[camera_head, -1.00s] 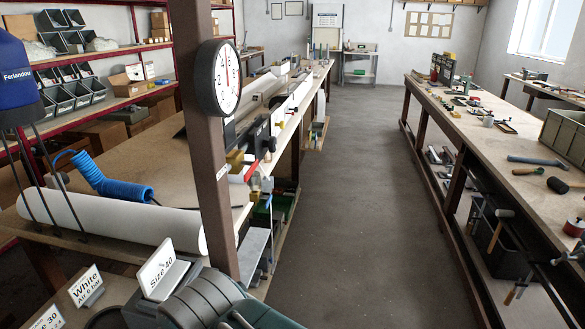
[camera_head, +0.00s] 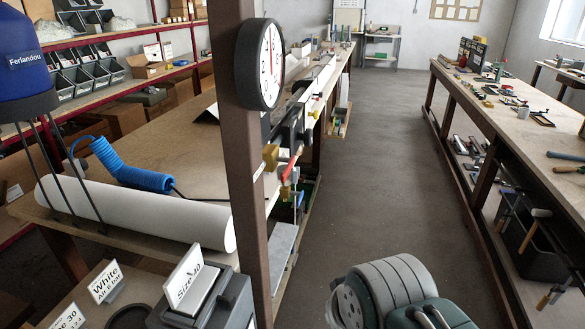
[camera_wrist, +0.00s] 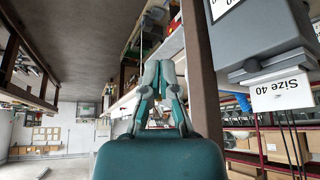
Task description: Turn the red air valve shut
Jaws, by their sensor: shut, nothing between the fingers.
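A red lever (camera_head: 290,164), which looks like the air valve's handle, stands slanted beside a brass-coloured fitting (camera_head: 270,157) at the edge of the left bench, just right of the brown post. It is small, and I cannot tell whether the valve is open or shut. My gripper (camera_wrist: 161,68) shows in the wrist view with its grey and teal fingers together and nothing between them. It points along the bench beside the brown post. I cannot make out the red lever in the wrist view. In the head view only my arm shows, low and right of the post.
The brown post (camera_head: 250,200) carries a round dial (camera_head: 262,64) and stands close to the valve. A white roll (camera_head: 140,215) and blue coiled hose (camera_head: 145,179) lie on the left bench. A grey "Size 40" box (camera_head: 205,305) is in front. The aisle floor (camera_head: 385,180) is clear.

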